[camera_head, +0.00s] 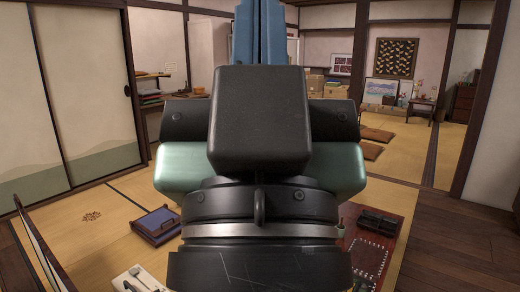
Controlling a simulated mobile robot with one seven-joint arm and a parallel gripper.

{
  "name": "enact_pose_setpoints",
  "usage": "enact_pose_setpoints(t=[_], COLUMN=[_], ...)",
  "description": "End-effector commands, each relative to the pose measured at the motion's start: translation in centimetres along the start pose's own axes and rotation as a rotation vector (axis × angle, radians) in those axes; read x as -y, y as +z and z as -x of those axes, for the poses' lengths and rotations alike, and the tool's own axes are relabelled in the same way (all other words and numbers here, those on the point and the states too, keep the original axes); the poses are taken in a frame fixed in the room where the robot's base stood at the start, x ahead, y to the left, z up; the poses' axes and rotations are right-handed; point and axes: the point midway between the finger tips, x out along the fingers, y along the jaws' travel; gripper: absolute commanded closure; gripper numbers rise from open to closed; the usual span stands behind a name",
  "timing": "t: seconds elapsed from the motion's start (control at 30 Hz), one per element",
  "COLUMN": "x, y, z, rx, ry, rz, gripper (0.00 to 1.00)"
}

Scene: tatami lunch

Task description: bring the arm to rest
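My own arm, black with pale green side parts, fills the middle of the head view, seen from behind. Blue parts that look like the fingers of my gripper (261,28) point up past the black block at the top centre. They appear close together, but their tips are cut off by the frame's top edge. I cannot tell whether the gripper is open or shut, or whether it holds anything.
A dark blue tray (156,223) lies on the tatami (92,240) at the left. A reddish-brown board or low table (395,232) with a black item (380,222) is at the right. Sliding doors (85,90) stand left. Floor cushions (376,135) lie in the far room.

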Motion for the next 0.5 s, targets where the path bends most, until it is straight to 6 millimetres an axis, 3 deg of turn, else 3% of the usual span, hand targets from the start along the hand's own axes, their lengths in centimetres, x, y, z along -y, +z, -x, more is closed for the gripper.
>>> enact_pose_setpoints(t=[0.03,0.5], x=[0.0,0.0], y=[-2.3,-11.7], z=[-2.4,-12.5], rx=[0.001,0.002], ry=[0.0,-0.001], rz=[0.0,0.0], gripper=[1.0,1.0])
